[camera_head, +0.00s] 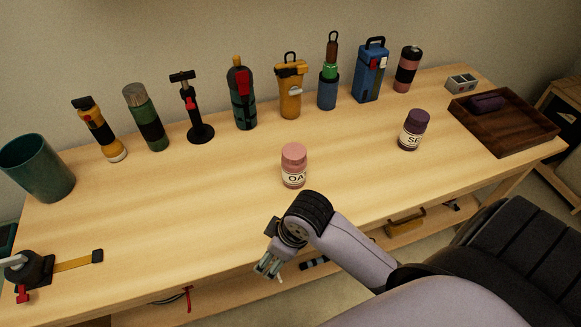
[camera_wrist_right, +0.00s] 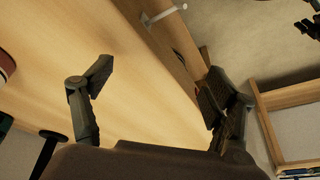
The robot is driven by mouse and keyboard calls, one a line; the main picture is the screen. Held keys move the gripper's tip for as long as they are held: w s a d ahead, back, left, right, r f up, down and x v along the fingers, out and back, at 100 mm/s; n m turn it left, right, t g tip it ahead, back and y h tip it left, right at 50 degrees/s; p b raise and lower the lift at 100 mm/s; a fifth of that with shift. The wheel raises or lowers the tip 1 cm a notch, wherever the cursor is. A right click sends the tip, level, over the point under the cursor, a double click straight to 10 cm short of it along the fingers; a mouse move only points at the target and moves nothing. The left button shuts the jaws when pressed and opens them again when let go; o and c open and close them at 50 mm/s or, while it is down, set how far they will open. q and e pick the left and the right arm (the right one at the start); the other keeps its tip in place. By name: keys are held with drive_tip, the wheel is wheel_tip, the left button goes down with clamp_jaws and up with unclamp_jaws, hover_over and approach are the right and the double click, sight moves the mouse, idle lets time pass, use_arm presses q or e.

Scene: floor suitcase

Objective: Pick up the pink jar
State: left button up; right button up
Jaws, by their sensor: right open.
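The pink jar (camera_head: 293,166), with a pale label reading "OA", stands upright on the wooden table near its middle. My right gripper (camera_head: 268,270) is open and empty, pointing down by the table's front edge. It is in front of the jar and a little left of it, apart from it. In the right wrist view its two fingers (camera_wrist_right: 158,85) are spread wide with nothing between them, and I cannot identify the pink jar there. My left gripper is not in view.
A dark purple jar (camera_head: 413,130) stands right of the pink jar. A wooden tray (camera_head: 505,135) lies at the right end. Several tools and bottles line the back, with a green cup (camera_head: 38,168) at left. A tape-like tool (camera_head: 35,270) sits front left. Table around the pink jar is clear.

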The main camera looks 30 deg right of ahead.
drive_tip(key=w, duration=0.1)
drive_tip(key=w+r+n, duration=0.1)
drive_tip(key=w, duration=0.1)
drive_tip(key=w+r+n, duration=0.1)
drive_tip(key=w, duration=0.1)
drive_tip(key=shift+w+g, duration=0.15)
drive_tip(key=shift+g, duration=0.25)
drive_tip(key=w+d+r+n+g+h, duration=0.1)
drive_tip(key=w+d+r+n, duration=0.2)
drive_tip(key=w+d+r, duration=0.3)
wheel_tip(320, 180, up, 13)
drive_tip(key=g+h, duration=0.1)
hover_over(292, 150)
wheel_tip(292, 150, down, 11)
drive_tip(key=shift+f+p, duration=0.15)
drive_tip(key=shift+p, duration=0.3)
drive_tip(key=shift+s+d+f+p, duration=0.1)
drive_tip(key=shift+f+p, duration=0.15)
drive_tip(key=shift+f, duration=1.15)
drive_tip(key=shift+s+f+p, duration=0.1)
drive_tip(key=shift+f+p, duration=0.1)
drive_tip(key=shift+f, duration=1.2)
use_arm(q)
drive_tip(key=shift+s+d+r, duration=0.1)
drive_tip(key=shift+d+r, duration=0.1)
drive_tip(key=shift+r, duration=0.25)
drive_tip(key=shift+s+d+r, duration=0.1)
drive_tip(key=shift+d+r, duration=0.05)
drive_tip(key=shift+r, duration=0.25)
